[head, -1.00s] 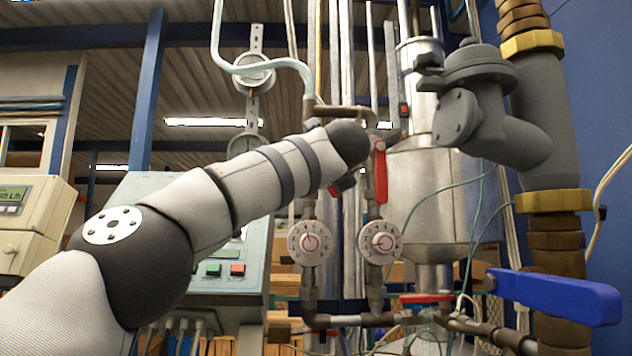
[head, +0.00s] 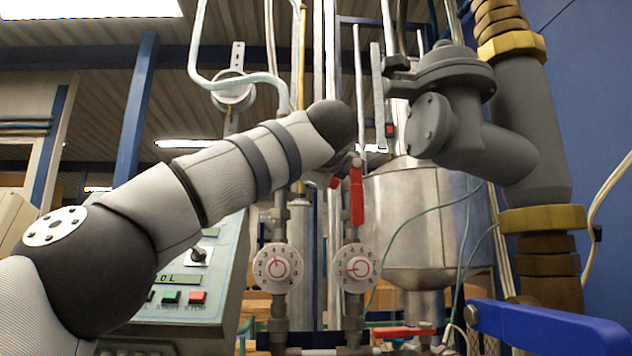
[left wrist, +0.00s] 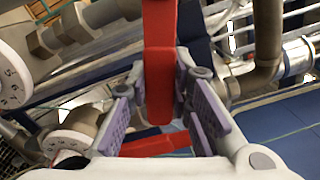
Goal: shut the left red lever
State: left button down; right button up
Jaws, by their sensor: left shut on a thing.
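In the left wrist view a red lever (left wrist: 160,50) runs down from the top edge between the two purple-grey padded fingers of my left gripper (left wrist: 162,88), which is shut on it. In the head view my left arm hides that gripper. A small red piece (head: 335,182) shows just below the arm's dark rounded end. Beside it on the right, a red lever (head: 357,192) hangs straight down along its pipe, clear of the arm. I cannot tell from the head view exactly how the gripped lever is turned. My right gripper is not in view.
Two white dials, left (head: 278,268) and right (head: 358,268), sit on the pipes below. A lower red lever (head: 403,332) lies level. A blue lever (head: 548,328) juts out at right. A grey valve body (head: 455,110) and steel tank (head: 415,220) stand behind.

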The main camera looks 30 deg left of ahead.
pick_arm(q)
jog(key=shift+r, duration=0.2)
dwell(0.3)
jog(key=c, duration=1.4)
grip_release()
jog(key=v, duration=1.2)
jog(key=shift+f, duration=0.1)
